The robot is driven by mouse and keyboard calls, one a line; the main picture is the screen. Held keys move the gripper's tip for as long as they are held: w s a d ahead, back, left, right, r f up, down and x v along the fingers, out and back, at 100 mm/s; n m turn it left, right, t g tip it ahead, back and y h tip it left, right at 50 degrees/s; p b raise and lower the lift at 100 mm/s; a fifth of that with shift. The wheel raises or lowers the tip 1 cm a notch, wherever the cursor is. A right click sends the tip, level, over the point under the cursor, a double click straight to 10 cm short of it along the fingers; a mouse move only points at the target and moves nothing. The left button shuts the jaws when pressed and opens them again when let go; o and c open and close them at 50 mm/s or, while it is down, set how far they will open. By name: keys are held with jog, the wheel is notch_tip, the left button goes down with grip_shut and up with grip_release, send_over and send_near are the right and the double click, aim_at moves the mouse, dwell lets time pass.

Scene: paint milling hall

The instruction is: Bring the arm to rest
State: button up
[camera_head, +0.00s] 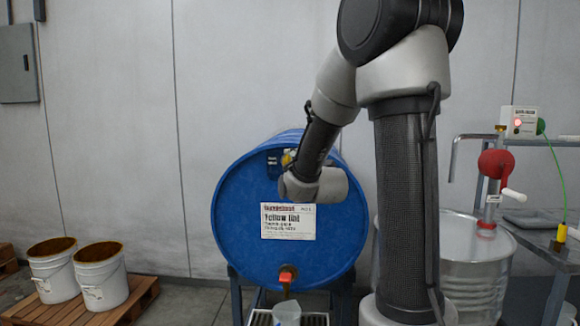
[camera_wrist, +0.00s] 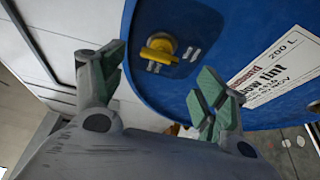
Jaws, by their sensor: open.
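My arm reaches down in front of a blue drum (camera_head: 240,215) lying on its side. In the head view my wrist covers part of the drum's upper face, and my gripper's fingers are hidden there. In the wrist view my gripper (camera_wrist: 155,95) is open, with its two green-padded fingers spread and nothing between them. Beyond the fingers are the drum's face (camera_wrist: 145,25) and a yellow fitting (camera_wrist: 158,50) on it. I cannot tell whether any finger touches the drum.
A red tap (camera_head: 287,275) sits low on the drum above a translucent container (camera_head: 287,313). A silver drum (camera_head: 475,262) with a red hand pump (camera_head: 495,165) stands right, beside a metal bench (camera_head: 545,245). Two white buckets (camera_head: 100,280) stand on a pallet (camera_head: 140,300) at left.

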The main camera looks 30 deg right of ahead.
jog(key=shift+v, duration=1.15)
jog(key=s+a+f+m+g+y, duration=0.1)
jog(key=s+a+f+m+g, duration=0.1)
jog(key=s+f+m+g, duration=0.4)
jog(key=s+a+f+m+g+y, duration=0.1)
jog(key=s+f+m+g+y, duration=0.2)
jog(key=f, duration=0.6)
jog(key=s+a+r+m+g, duration=0.1)
jog(key=s+r+m, duration=0.1)
jog(key=s, duration=0.5)
jog(key=s+a+r+m+g, duration=0.1)
jog(key=s+a+r+m, duration=0.1)
jog(key=s, duration=0.6)
jog(key=s+a+r+m+g, duration=0.2)
jog(key=s, duration=0.6)
jog(key=shift+a+r+m, duration=0.25)
jog(key=shift+r+m, duration=0.05)
jog(key=shift+m, duration=0.1)
